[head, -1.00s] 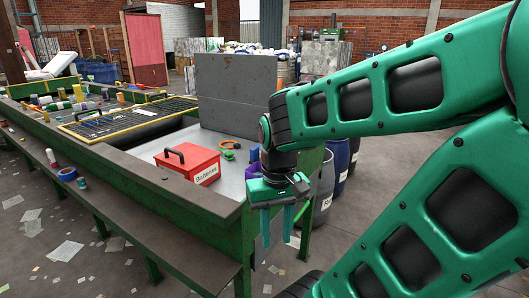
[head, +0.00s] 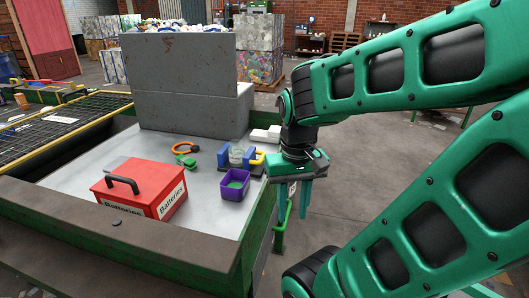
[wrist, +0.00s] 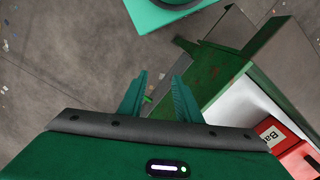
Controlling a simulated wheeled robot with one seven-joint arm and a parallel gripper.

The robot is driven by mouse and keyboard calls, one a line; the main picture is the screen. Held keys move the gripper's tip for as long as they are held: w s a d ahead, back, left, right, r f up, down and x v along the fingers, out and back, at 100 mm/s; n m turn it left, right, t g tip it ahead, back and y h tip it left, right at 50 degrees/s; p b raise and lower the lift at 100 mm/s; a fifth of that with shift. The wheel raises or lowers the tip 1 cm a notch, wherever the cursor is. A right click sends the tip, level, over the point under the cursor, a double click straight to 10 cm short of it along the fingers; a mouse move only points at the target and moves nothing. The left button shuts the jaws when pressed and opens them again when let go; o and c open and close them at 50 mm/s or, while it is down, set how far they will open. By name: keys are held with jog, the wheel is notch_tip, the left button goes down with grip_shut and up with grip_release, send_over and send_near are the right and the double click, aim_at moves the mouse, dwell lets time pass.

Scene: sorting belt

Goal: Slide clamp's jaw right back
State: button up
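A blue clamp (head: 223,157) sits on the pale tabletop, just left of my gripper in the head view. A clear glass jar (head: 236,154) appears to stand between its blue blocks. A yellow part (head: 259,156) shows at its right end. I cannot tell how tightly the jaw meets the jar. My gripper (head: 294,203) hangs fingers-down beyond the table's right edge, apart from the clamp. In the wrist view my gripper (wrist: 158,95) has its two green fingers apart with nothing between them. The clamp does not show in the wrist view.
A red batteries box (head: 140,186) stands at the table's front left. A purple bin (head: 235,184) stands just before the clamp. A green object (head: 186,162) and an orange ring (head: 184,148) lie left of it. A grey block wall (head: 185,85) rises behind.

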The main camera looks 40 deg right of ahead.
jog(key=m+t+h, duration=0.3)
jog(key=m+t, duration=0.1)
jog(key=m, duration=0.2)
send_near(262, 157)
jog(key=x, duration=0.8)
jog(key=shift+d+r, duration=0.1)
grip_shut()
